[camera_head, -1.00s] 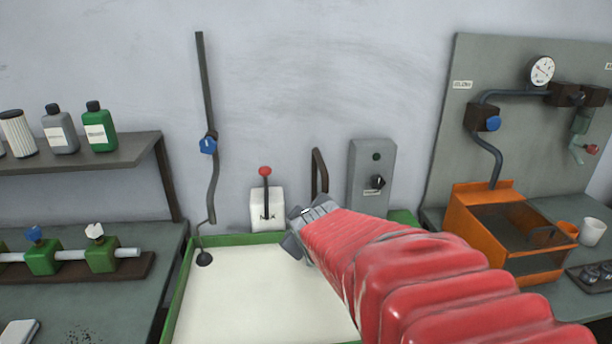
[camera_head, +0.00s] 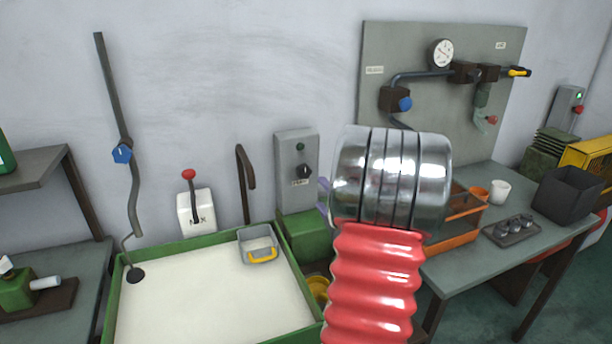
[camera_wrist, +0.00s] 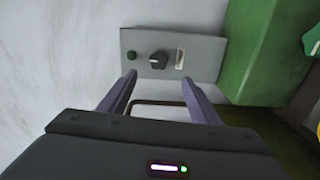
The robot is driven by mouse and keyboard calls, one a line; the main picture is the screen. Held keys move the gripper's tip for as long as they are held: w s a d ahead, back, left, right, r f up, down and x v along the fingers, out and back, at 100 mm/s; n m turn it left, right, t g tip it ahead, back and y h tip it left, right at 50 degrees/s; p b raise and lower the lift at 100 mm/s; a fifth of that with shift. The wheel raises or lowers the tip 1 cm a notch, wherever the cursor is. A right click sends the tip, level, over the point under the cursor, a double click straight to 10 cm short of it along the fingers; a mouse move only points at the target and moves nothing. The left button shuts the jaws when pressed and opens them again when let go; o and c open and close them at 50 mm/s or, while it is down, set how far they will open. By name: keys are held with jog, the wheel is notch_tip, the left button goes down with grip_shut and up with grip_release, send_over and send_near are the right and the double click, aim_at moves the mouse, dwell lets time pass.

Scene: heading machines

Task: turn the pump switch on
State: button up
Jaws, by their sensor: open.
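The pump switch is a black rotary knob (camera_head: 304,171) on a grey wall box (camera_head: 296,150). A dark green lamp (camera_head: 300,146) sits above the knob and a small label below it. In the wrist view the knob (camera_wrist: 158,59) shows sideways, between the lamp (camera_wrist: 131,56) and the label (camera_wrist: 180,58). My gripper (camera_wrist: 158,83) is open and empty, its two lavender fingers pointing at the box with the knob between their lines. The fingers look short of the knob; the exact gap is unclear. In the head view my wrist hides most of the gripper.
A green-rimmed tank (camera_head: 176,245) of pale liquid stands below left, with a grey yellow-handled container (camera_head: 257,242) at its corner. A red-knobbed lever (camera_head: 189,176) and a dark bent pipe (camera_head: 245,180) stand left of the box. A green block (camera_head: 308,238) is beneath it.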

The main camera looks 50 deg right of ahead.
aim_at(307, 173)
jog(key=shift+s+d, duration=0.2)
jog(key=shift+s, duration=0.1)
jog(key=shift+w, duration=0.1)
jog(key=x, duration=1.3)
jog(key=shift+w+d+r, duration=0.1)
jog(key=shift+w+d, duration=0.05)
jog(key=shift+w, duration=0.2)
